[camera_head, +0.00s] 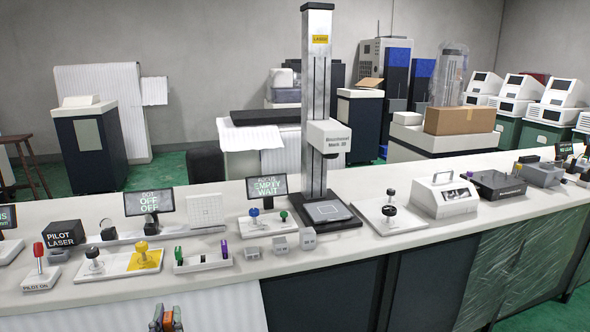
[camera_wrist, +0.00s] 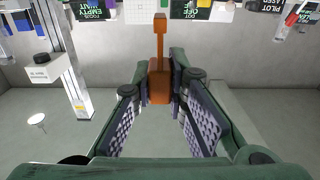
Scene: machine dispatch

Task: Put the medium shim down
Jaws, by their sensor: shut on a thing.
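The medium shim is most likely the orange-brown piece (camera_wrist: 158,82) with a thin stem and a square end in the wrist view. My gripper (camera_wrist: 160,88) is shut on its block-like part between the two padded fingers. In the head view, my gripper (camera_head: 166,318) shows at the bottom edge, in front of the bench, with a bit of orange between its fingers. A white rack (camera_head: 203,263) on the bench holds a green piece (camera_head: 179,255) at its left end and a purple piece (camera_head: 224,249) at its right end; its middle looks empty.
A white board with a yellow patch (camera_head: 145,260) and knobs lies left of the rack. Small grey blocks (camera_head: 280,245) stand to its right. A dark-based column machine (camera_head: 326,212) stands further right. The bench's front strip (camera_head: 200,287) is clear.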

